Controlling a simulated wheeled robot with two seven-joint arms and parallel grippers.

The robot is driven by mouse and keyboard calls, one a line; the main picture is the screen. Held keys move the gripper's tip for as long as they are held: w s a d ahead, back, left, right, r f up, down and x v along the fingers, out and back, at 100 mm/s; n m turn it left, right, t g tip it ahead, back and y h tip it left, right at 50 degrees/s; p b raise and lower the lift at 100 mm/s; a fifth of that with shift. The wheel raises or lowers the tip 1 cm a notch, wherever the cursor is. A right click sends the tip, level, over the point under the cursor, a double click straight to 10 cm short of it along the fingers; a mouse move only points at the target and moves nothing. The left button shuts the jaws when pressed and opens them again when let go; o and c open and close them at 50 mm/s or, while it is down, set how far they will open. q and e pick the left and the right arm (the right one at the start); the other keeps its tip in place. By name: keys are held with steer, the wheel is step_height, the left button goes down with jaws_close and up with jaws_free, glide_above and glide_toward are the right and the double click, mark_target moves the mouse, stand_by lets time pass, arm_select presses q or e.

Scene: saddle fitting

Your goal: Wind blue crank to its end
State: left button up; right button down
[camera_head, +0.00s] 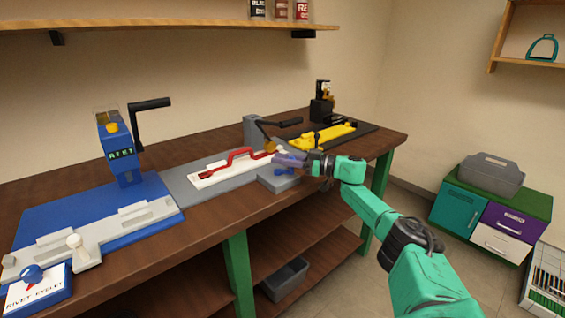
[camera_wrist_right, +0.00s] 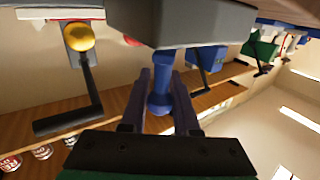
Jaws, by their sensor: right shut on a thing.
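The blue crank (camera_head: 284,171) is on a small grey block (camera_head: 272,184) at the front edge of the bench, in front of the long grey fixture. In the head view, my right gripper (camera_head: 282,160) covers much of it. In the right wrist view, the crank's blue knob (camera_wrist_right: 160,98) sits between the two dark purple fingers of my right gripper (camera_wrist_right: 163,90), which is shut on it. The grey block (camera_wrist_right: 180,22) fills the top of that view. How far the crank is turned cannot be told. My left gripper is not in view.
A white plate (camera_head: 206,180) with a red handle (camera_head: 240,155) lies on the grey fixture (camera_head: 180,180) beside the block. A black lever (camera_head: 283,122) overhangs nearby. A yellow part (camera_head: 325,136) lies farther right, and a blue press (camera_head: 118,145) stands at left.

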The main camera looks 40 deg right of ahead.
steer(key=c, duration=0.6)
jaws_free()
steer(key=shift+w, duration=0.1)
steer(key=shift+c, duration=0.2)
steer(key=v, duration=1.4)
steer(key=shift+s+d, duration=0.15)
steer(key=shift+s, duration=0.1)
steer(key=shift+f, duration=0.1)
